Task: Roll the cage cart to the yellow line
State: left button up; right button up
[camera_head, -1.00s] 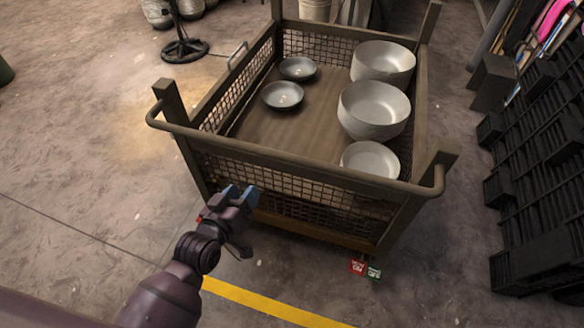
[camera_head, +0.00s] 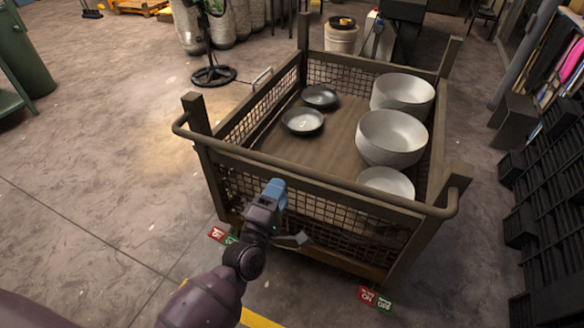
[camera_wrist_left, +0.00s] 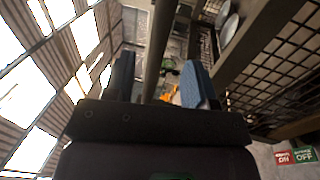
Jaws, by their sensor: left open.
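The cage cart (camera_head: 232,184) has brown posts, mesh sides and a push bar (camera_head: 340,187) along its near side. It holds several bowls: two small dark ones (camera_head: 303,121) at left and pale ones (camera_head: 391,138) at right. My left gripper (camera_head: 274,192) is open, just in front of the near mesh side and below the push bar. In the left wrist view, a bar runs between the two blue fingertips (camera_wrist_left: 161,80) in the picture; contact cannot be told. A short piece of the yellow line (camera_head: 258,319) shows at the bottom edge, partly behind my arm. My right gripper is out of view.
Red and green ON/OFF tags (camera_head: 375,298) show at the cart's near lower corners. Dark racks (camera_head: 545,190) stand close on the right. Floor at left is clear.

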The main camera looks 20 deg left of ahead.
aim_at(290, 171)
pick_arm(q)
jog(key=w, duration=0.2)
jog(key=w+r, duration=0.1)
jog(key=w, duration=0.4)
jog(key=shift+w+d+r+b, duration=0.15)
jog(key=shift+w+r+b, duration=0.1)
jog(key=shift+w+b, duration=0.1)
grip_shut()
